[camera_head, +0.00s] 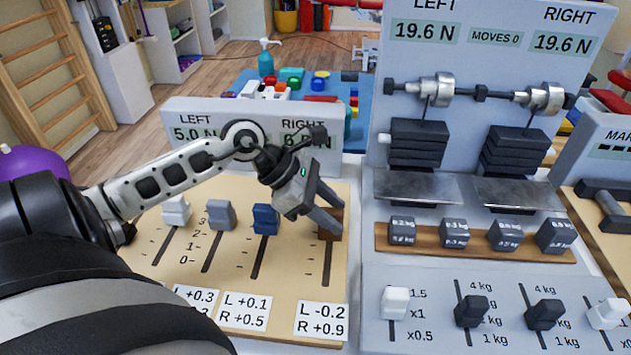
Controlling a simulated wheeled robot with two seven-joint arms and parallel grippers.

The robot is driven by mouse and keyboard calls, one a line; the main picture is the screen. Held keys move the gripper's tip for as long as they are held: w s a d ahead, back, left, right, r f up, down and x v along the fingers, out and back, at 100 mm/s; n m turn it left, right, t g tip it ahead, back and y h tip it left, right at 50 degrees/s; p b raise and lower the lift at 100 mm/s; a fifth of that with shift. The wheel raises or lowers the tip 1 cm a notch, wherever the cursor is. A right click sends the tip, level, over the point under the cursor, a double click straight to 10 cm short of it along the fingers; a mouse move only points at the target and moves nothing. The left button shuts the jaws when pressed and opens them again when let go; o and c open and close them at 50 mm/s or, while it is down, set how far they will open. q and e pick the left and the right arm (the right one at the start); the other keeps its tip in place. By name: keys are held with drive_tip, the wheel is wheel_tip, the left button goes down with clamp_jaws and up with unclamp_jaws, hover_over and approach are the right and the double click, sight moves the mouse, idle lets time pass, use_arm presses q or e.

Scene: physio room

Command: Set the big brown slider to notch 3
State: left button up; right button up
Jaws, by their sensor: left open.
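The big brown slider (331,232) stands near the upper end of the rightmost slot on a light wooden board (206,283). My left gripper (333,215) is open with its fingers at the brown slider; they cover part of it. I cannot tell whether they touch it. White (176,211), grey (221,214) and blue (265,219) sliders stand to its left. A card (321,320) below the brown slider's slot reads L -0.2, R +0.9. My right gripper is out of view.
A display panel (180,112) behind the board reads LEFT 5.0 N; its right value is partly covered by my left arm. A taller panel (485,75) with hanging weights stands close on the right, with more sliders (395,302) in front.

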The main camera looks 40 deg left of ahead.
use_arm(q)
drive_tip(key=v, duration=1.5)
drive_tip(key=shift+s+a+r+b, duration=0.2)
drive_tip(key=shift+s+a+b, duration=0.05)
drive_tip(key=shift+b, duration=0.15)
